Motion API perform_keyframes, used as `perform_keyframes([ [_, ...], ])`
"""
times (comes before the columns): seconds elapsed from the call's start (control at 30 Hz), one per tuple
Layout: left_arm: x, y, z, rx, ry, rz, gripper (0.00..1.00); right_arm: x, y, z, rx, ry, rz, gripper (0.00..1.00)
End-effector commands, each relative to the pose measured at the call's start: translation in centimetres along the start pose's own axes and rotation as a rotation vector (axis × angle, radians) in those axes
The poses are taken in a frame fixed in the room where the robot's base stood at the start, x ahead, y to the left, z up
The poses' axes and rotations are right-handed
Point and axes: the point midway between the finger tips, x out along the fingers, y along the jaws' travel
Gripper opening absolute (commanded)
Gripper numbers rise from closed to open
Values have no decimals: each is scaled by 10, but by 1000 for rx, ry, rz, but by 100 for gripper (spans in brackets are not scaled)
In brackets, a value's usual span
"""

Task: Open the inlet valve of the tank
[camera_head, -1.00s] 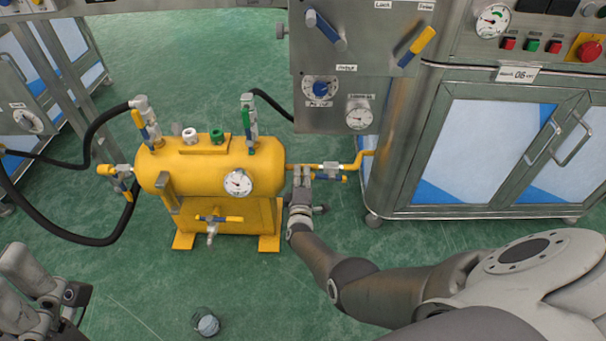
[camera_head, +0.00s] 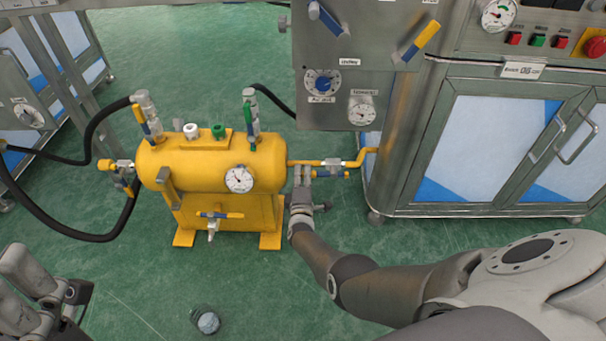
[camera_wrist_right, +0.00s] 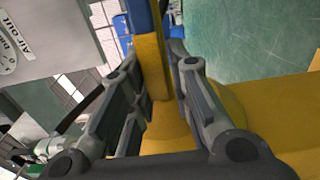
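The yellow tank (camera_head: 205,165) stands on the green floor in the head view, left of a steel cabinet. A valve with a blue and yellow lever (camera_head: 335,175) sits on the yellow pipe at the tank's right end. My right gripper (camera_head: 303,172) is at this valve, partly hiding it. In the right wrist view, its fingers (camera_wrist_right: 158,75) are apart, on either side of a yellow and blue bar (camera_wrist_right: 150,68); firm contact does not show. My left gripper (camera_head: 20,285) is at the lower left, fingers apart and empty, partly cut off.
A round gauge (camera_head: 239,179) and a lower valve (camera_head: 218,214) are on the tank's front. Black hoses (camera_head: 65,236) run left. The steel cabinet (camera_head: 400,190) bounds the right side. A small glass-like vessel (camera_head: 207,321) is on the floor. The floor before the tank is otherwise clear.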

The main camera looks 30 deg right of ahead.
Motion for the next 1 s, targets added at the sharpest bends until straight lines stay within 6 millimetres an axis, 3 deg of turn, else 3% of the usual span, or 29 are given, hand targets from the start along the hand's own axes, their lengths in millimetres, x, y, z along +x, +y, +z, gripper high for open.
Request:
perform_keyframes([
  [0.1,0,0,0,0,-1,0,82,-1,-1,0,2,0,-1,37],
  [0.57,8,0,-2,1,1,0,82,0,9,1,61,-2,3,37],
  [1.0,42,0,-9,1,0,0,82,0,56,17,558,-1,6,37],
])
